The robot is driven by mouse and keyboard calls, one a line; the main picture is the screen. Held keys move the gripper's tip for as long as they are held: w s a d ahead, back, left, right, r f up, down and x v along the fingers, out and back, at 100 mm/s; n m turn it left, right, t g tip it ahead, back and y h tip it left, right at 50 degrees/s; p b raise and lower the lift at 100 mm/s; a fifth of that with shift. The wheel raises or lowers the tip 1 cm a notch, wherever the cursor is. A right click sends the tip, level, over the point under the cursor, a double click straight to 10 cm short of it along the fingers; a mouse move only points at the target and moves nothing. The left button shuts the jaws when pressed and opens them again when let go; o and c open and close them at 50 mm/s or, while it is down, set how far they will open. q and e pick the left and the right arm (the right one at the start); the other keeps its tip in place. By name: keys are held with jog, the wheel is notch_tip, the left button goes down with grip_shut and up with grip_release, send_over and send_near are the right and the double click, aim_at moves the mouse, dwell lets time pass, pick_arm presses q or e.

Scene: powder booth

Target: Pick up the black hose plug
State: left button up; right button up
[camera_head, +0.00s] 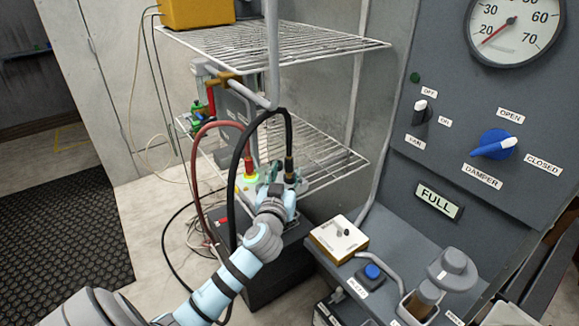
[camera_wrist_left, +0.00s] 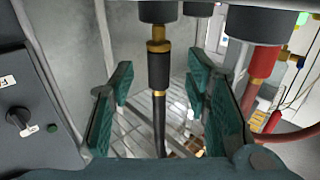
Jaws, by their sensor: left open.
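The black hose plug (camera_head: 289,168) stands upright at the right end of the black hose, low in front of the wire shelf. In the left wrist view the plug (camera_wrist_left: 158,70) shows a black sleeve with brass parts, its brass end meeting a dark round fitting. My left gripper (camera_head: 279,176) is at the plug, and its teal fingers are open. In the wrist view the plug lies between the spread fingers (camera_wrist_left: 160,88), with a visible gap on both sides. My right gripper is not in view.
A red hose plug (camera_head: 249,166) stands left of the black one; it also shows in the wrist view (camera_wrist_left: 264,62). The black hose (camera_head: 237,165) loops close to my left arm. A wire shelf (camera_head: 325,157) is behind, and a grey control panel (camera_head: 480,110) is at right.

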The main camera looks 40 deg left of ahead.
aim_at(288, 168)
pick_arm(q)
jog(key=x, duration=0.3)
jog(key=shift+w+r, duration=0.1)
jog(key=shift+r, duration=0.05)
jog(key=shift+w+a, duration=0.15)
jog(key=shift+w, duration=0.2)
jog(key=shift+s, duration=0.1)
grip_shut()
